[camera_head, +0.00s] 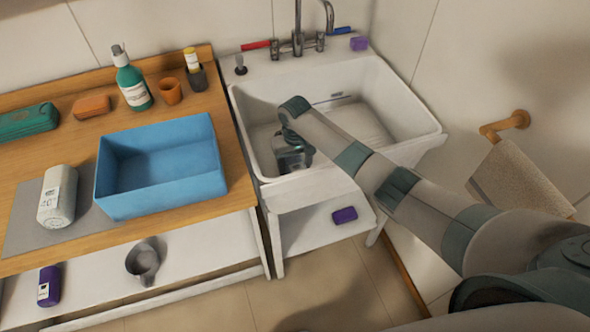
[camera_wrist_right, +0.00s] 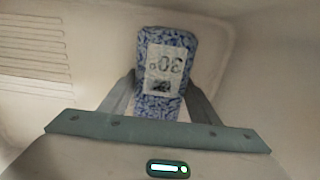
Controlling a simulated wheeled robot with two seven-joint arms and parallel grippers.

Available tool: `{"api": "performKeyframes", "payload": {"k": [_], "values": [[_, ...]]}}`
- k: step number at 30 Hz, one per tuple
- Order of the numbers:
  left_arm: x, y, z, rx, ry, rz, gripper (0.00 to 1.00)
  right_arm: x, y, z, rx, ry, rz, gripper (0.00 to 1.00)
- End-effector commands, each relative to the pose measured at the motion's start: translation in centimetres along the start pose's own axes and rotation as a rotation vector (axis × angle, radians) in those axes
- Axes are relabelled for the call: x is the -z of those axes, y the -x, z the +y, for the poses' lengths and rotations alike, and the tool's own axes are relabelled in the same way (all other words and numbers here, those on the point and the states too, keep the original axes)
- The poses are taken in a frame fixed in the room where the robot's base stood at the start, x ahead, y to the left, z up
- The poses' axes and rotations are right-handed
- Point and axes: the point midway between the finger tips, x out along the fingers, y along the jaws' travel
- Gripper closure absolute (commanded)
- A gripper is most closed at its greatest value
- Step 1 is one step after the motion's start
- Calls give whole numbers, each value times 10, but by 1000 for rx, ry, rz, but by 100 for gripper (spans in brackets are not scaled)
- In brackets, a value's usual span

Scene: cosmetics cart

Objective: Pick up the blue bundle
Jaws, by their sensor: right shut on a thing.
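The blue bundle (camera_wrist_right: 180,40), a speckled blue block with a white printed label, sits between the two fingers of my right gripper (camera_wrist_right: 160,88) in the wrist view. The fingers are shut on its sides. In the head view my right arm comes in from the right and its gripper (camera_head: 290,152) points down inside the white sink (camera_head: 375,120), near the sink's front left corner. There the gripper and wrist largely hide the bundle, and I cannot tell whether it touches the sink floor. My left gripper is not in view.
A blue bin (camera_head: 165,195) stands on the wooden counter left of the sink, with a pale labelled bundle (camera_head: 58,197) beside it. A green bottle (camera_head: 132,82) and an orange cup (camera_head: 170,91) stand behind. The sink walls surround my right gripper. A purple block (camera_head: 345,215) lies on the shelf below.

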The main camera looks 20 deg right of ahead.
Motion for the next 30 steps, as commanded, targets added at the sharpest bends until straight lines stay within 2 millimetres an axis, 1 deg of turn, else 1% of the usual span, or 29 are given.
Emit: {"api": "performKeyframes", "payload": {"k": [5,15,18,22,30], "values": [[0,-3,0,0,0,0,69,1,21,0,1,1,5,77],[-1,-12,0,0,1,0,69,2,76,0,1,0,5,77],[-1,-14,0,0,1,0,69,2,86,0,1,0,4,77],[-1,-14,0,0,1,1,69,1,93,0,1,0,2,77],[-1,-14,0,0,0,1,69,1,94,0,1,0,1,77]]}}
